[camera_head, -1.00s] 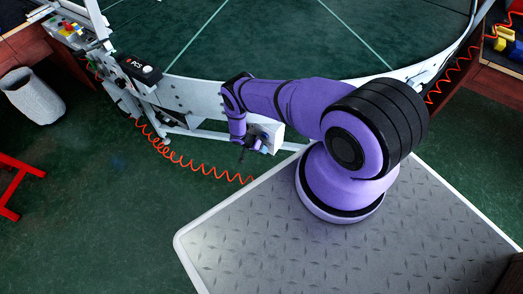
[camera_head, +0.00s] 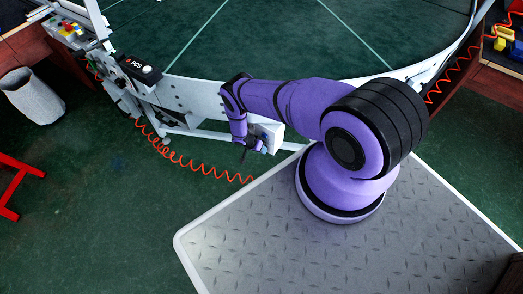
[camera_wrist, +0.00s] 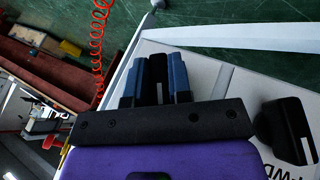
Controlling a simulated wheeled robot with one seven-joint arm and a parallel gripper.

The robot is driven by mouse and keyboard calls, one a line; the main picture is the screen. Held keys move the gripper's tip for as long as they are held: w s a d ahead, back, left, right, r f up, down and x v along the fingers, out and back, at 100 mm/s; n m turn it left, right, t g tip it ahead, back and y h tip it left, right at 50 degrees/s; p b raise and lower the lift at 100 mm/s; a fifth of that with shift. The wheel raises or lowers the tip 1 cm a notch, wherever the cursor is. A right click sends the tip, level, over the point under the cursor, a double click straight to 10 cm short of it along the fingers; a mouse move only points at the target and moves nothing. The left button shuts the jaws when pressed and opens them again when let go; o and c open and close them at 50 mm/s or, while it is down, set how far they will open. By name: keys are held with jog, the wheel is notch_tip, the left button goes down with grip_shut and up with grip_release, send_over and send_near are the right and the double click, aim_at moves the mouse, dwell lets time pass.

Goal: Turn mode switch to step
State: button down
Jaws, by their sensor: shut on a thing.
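A pale control box (camera_head: 271,133) hangs on the near side of the curved conveyor, and my gripper (camera_head: 252,144) is at its face. In the wrist view, the two blue fingers of my gripper (camera_wrist: 157,78) stand on either side of a black knob (camera_wrist: 158,72) on the pale panel (camera_wrist: 215,75) and are shut on it. The knob's label and pointer are hidden, so I cannot read its setting. A second black knob (camera_wrist: 287,130) with a white mark sits to the right, beside partly visible lettering ending in "WD".
The conveyor (camera_head: 190,92) curves behind the box. An orange coiled cable (camera_head: 190,163) hangs below it at the left. A grey bin (camera_head: 33,96) and a red stand (camera_head: 14,185) are far left. Green floor at lower left is clear.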

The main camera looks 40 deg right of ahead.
jog(key=t+y, duration=0.1)
jog(key=t, duration=0.2)
jog(key=shift+m, duration=0.3)
jog(key=t+y, duration=0.1)
jog(key=t, duration=0.2)
jog(key=shift+d+m, duration=0.1)
jog(key=shift+m, duration=0.3)
jog(key=t+y, duration=0.1)
jog(key=t, duration=0.1)
jog(key=shift+s+m+t, duration=0.1)
jog(key=shift+m+t, duration=0.2)
jog(key=shift+t+y, duration=0.3)
jog(key=shift+t, duration=0.4)
jog(key=shift+a, duration=0.2)
jog(key=c, duration=1)
grip_release()
jog(key=shift+c, duration=0.2)
